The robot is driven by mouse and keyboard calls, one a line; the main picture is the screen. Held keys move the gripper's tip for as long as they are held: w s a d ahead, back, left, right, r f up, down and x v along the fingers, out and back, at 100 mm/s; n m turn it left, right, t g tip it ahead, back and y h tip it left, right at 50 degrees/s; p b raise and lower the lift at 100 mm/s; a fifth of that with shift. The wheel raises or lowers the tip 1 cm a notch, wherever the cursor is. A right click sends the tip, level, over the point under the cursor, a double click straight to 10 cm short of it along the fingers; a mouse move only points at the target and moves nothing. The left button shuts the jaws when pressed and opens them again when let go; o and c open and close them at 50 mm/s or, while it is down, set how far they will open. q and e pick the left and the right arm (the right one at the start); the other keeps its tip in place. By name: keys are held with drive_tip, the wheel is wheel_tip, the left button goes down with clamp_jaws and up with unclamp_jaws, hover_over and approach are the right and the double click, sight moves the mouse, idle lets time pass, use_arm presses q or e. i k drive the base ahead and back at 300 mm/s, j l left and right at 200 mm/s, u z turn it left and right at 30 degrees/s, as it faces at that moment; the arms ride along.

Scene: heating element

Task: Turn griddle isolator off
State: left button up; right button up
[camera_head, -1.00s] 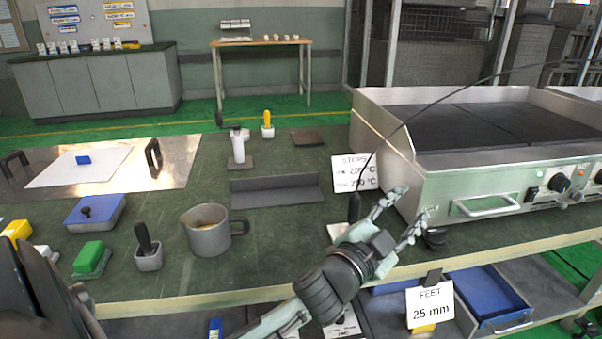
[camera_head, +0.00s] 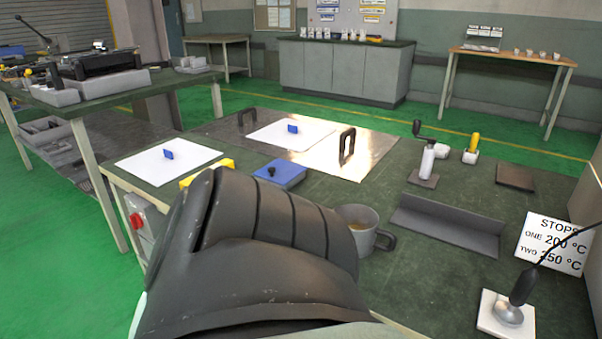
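A grey box (camera_head: 147,232) with a red knob (camera_head: 136,221) is on the left end of the green-topped bench, below its top, at the left of the head view. It looks like the isolator, but any label is too small to read. Its right part is hidden behind a large black link of my arm, which fills the lower middle of the view. The knob's exact setting cannot be made out. Neither of my grippers shows in this view.
A grey mug (camera_head: 359,230) stands just right of my arm link, with a blue box (camera_head: 279,173) behind it. A probe on a white pad (camera_head: 490,318) and a STOPS card (camera_head: 553,243) are at right. Green floor (camera_head: 80,270) is clear left of the bench.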

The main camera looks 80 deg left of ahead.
sight(137, 221)
drive_tip(key=u, duration=3.55)
